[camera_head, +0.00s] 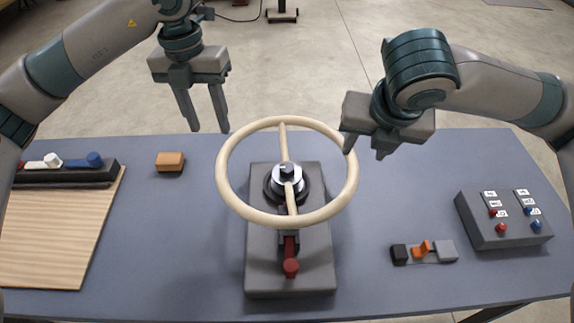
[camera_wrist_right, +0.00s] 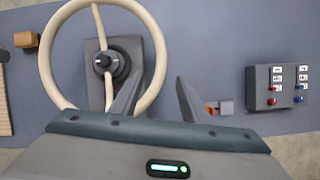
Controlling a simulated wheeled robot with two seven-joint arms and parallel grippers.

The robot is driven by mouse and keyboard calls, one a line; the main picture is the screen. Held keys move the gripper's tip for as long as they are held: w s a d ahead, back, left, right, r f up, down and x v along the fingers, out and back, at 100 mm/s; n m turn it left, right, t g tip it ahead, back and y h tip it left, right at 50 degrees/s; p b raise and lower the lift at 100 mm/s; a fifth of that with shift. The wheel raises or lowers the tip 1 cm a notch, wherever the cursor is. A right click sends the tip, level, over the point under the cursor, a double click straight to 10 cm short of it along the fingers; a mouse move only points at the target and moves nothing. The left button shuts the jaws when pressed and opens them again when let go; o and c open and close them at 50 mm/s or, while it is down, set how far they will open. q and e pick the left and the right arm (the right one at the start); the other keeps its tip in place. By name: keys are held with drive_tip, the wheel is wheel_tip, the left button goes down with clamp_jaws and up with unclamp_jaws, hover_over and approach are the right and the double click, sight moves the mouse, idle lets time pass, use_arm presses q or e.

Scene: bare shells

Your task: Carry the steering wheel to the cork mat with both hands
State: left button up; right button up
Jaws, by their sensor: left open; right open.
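The cream steering wheel (camera_head: 221,180) sits level on a dark hub on a grey block (camera_head: 262,270) at the table's middle. It also shows in the right wrist view (camera_wrist_right: 48,65). My left gripper (camera_head: 206,128) is open and empty, beyond and left of the rim, apart from it. My right gripper (camera_head: 363,152) is open at the rim's far right side. In the right wrist view the rim runs between its fingers (camera_wrist_right: 152,98); I cannot tell the height gap. The tan mat (camera_head: 62,235), which looks like the cork mat, lies at the left.
A dark rack with white and blue knobs (camera_head: 95,162) stands along the mat's far edge. An orange-brown block (camera_head: 170,162) lies left of the wheel. A red lever (camera_head: 291,267) is at the block's front. A latch piece (camera_head: 424,251) and button box (camera_head: 500,220) are right.

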sight(226, 173)
use_arm(q)
drive_tip(key=f, duration=1.1)
drive_tip(key=d+f, duration=0.1)
drive_tip(key=f, duration=0.5)
drive_tip(key=shift+f, duration=0.15)
use_arm(e)
drive_tip(key=x, duration=1.7)
drive_tip(key=shift+w+f, duration=0.1)
drive_tip(key=shift+f, duration=0.1)
use_arm(q)
clamp_jaws()
use_arm(e)
clamp_jaws()
drive_tip(key=shift+r, duration=0.1)
